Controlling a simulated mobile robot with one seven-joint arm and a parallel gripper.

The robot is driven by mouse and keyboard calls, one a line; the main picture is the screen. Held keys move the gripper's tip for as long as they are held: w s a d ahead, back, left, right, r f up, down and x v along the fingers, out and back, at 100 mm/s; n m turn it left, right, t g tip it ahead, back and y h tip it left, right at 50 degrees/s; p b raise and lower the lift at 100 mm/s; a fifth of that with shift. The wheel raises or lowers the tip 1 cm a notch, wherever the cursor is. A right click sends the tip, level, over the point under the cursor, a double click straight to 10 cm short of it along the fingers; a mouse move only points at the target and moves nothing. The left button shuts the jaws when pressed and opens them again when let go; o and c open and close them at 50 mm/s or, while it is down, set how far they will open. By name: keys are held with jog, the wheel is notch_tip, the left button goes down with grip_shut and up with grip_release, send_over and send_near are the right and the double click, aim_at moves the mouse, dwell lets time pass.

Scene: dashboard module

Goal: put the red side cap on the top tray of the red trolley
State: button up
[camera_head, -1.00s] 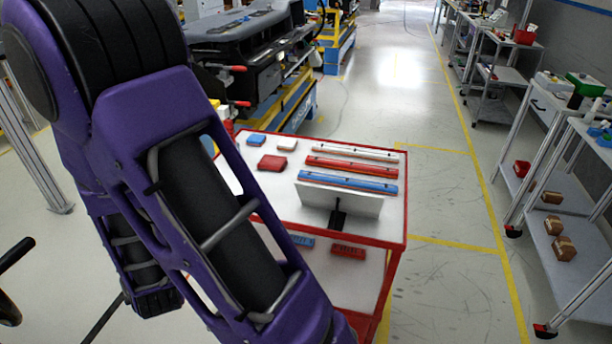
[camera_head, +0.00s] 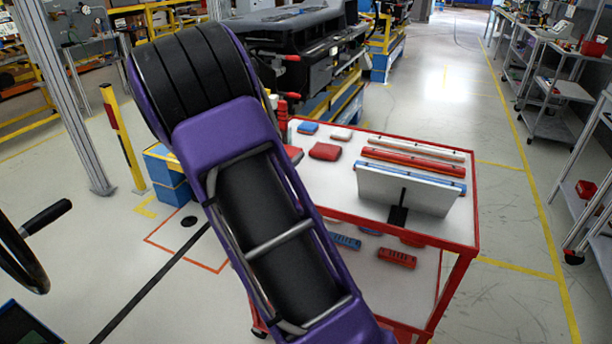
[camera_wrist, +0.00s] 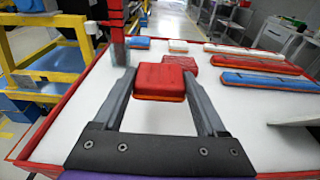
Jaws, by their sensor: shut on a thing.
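My gripper (camera_wrist: 160,82) is shut on a red side cap (camera_wrist: 163,84) in the wrist view, one finger on each side. The cap is over the white top tray (camera_wrist: 85,105) of the red trolley; I cannot tell whether it touches the tray. In the head view my arm hides the gripper, and a red piece that seems to be the held cap (camera_head: 293,153) shows at the arm's edge. The top tray (camera_head: 340,185) has a red rim. Another red cap (camera_head: 325,151) lies to its right, just behind the held one in the wrist view (camera_wrist: 190,60).
A blue cap (camera_head: 307,128) and a white cap (camera_head: 341,133) lie at the tray's back. White, red (camera_head: 410,164) and blue bars lie at the right behind an upright white panel (camera_head: 405,190). A red post (camera_wrist: 115,22) stands at the back left. Bare tray lies in front.

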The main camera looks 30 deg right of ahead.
jog(key=shift+f+b, duration=0.5)
jog(key=shift+f, duration=2.25)
jog(key=shift+f, duration=0.2)
jog(key=o, duration=1.3)
jog(key=shift+r, duration=0.15)
jog(key=shift+s+a, duration=0.1)
jog(key=shift+a, duration=0.1)
jog(key=p+v, duration=0.1)
jog(key=v, duration=1)
jog(key=shift+s+a, duration=0.2)
